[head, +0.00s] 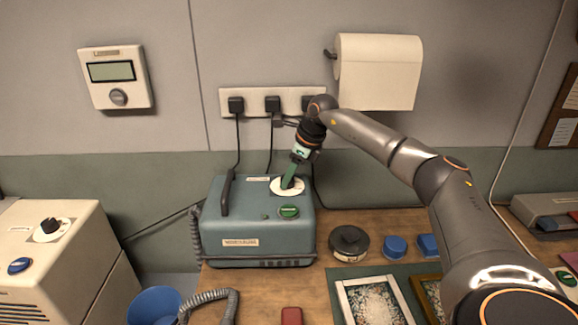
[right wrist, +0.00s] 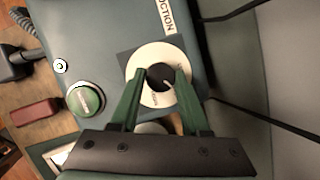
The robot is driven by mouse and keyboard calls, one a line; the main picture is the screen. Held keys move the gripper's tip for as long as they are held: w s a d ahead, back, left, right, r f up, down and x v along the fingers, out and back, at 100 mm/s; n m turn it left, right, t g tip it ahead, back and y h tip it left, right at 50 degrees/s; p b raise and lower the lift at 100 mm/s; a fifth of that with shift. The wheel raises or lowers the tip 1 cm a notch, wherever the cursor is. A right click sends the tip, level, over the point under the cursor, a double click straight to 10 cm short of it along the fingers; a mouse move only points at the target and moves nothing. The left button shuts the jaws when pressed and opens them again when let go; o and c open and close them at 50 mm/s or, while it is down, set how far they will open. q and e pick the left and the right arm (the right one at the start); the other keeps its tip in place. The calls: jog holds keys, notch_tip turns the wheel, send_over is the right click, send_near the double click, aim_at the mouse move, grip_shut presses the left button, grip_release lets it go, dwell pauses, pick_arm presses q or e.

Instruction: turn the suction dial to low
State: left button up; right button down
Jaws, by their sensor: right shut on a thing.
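The suction dial is a dark round knob (right wrist: 160,77) on a white disc (right wrist: 148,58), on top of a teal machine (head: 240,215). In the right wrist view a label beside the disc partly reads "UCTION". My right gripper (head: 289,184) points down at the disc. In the right wrist view its green fingers (right wrist: 160,76) are on either side of the knob, shut on it. The disc's marks are too small to read, and the knob's setting cannot be told. In the head view the fingers hide the knob. My left gripper is not in view.
A green button (head: 289,212) sits in front of the disc, and a black handle (head: 226,192) is to its left. A paper roll (head: 378,72) and plugged sockets (head: 272,103) are on the wall behind. A dark round tin (head: 349,243) and a framed picture (head: 345,290) lie nearby.

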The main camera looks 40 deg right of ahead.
jog(key=shift+d+r+n+y+p, duration=0.15)
jog(key=shift+n+y+p, duration=0.35)
jog(key=shift+n, duration=0.5)
jog(key=shift+n+g+p, duration=0.3)
jog(key=shift+n+p, duration=0.15)
jog(key=shift+n, duration=0.45)
jog(key=shift+w+n+g+y, duration=0.1)
jog(key=shift+n+g+y, duration=0.25)
jog(key=shift+n, duration=0.55)
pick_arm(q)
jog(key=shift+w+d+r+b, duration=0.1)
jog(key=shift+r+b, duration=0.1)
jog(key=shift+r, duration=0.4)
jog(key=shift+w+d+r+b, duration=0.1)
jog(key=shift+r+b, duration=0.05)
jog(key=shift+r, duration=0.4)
pick_arm(e)
jog(key=shift+f+n+g+y, duration=0.25)
jog(key=shift+n+y, duration=0.1)
jog(key=shift+n, duration=0.65)
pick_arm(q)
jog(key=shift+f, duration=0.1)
pick_arm(e)
jog(key=shift+d+r+n, duration=0.1)
jog(key=shift+n, duration=0.3)
jog(key=shift+c, duration=1.9)
grip_release()
